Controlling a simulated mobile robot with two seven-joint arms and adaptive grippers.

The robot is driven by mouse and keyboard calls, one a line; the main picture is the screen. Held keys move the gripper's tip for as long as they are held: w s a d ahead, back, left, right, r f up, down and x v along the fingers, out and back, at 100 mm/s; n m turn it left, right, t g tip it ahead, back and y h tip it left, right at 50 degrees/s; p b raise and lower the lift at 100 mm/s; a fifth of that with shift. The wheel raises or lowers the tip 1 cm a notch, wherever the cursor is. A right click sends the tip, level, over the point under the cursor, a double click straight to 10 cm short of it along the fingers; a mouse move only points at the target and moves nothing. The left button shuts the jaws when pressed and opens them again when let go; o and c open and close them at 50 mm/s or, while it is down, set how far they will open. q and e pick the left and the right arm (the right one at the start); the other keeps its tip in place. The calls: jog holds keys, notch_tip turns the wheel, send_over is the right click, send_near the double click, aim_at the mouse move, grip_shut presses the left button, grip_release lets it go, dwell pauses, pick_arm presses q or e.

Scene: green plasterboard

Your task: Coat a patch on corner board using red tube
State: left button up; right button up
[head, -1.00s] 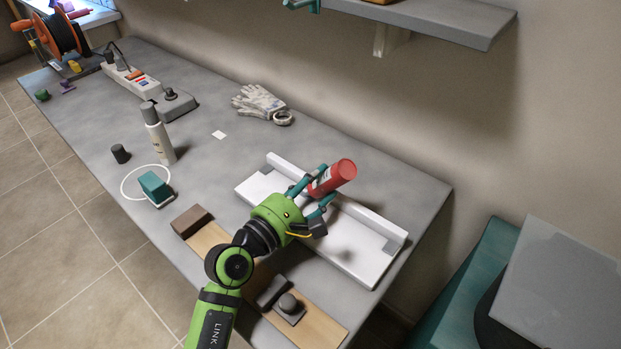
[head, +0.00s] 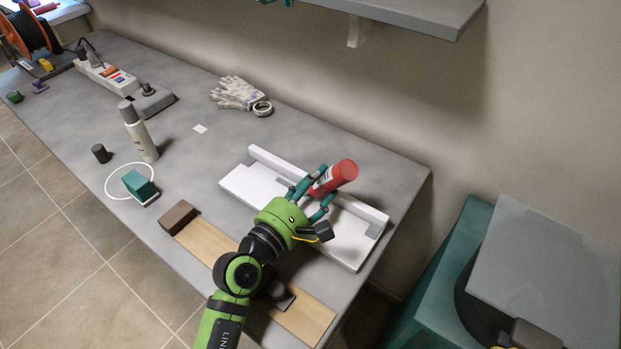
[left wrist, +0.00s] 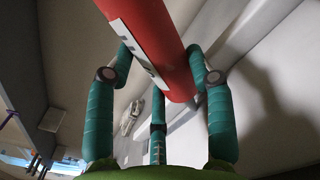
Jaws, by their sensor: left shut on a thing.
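The red tube (head: 337,176) is held in my left gripper (head: 314,195), whose teal fingers are shut around it. The tube is tilted over the white corner board (head: 247,185), apart from its surface as far as I can tell. The corner board is an L-shaped white piece with grey patches near its ends, the right one at its right end (head: 368,229). In the left wrist view the red tube (left wrist: 160,45) runs down between the fingers, with a white label on its side. My right gripper is not in view.
A wooden plank (head: 205,242) with a brown block (head: 178,217) lies in front of the board. A shelf (head: 420,12) overhangs behind.

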pick_arm(q)
jog(key=shift+s+d+r+p, duration=0.1)
jog(key=shift+s+d+p, duration=0.55)
jog(key=shift+d, duration=0.25)
jog(key=shift+s+d+p, duration=0.45)
jog(key=shift+s+d, duration=0.15)
jog(key=shift+d, duration=0.3)
jog(key=shift+s+d+p, duration=0.35)
jog(key=shift+d+p, duration=0.05)
jog(key=shift+d, duration=0.15)
jog(key=shift+s+d+p, duration=0.3)
jog(key=shift+d+p, duration=0.05)
jog(key=shift+d, duration=0.2)
jog(key=shift+s+d, duration=0.5)
jog(key=shift+d, duration=0.2)
jog(key=shift+s+d+p, duration=0.4)
jog(key=shift+d+p, duration=0.2)
jog(key=shift+p, duration=0.05)
jog(key=shift+a, duration=0.1)
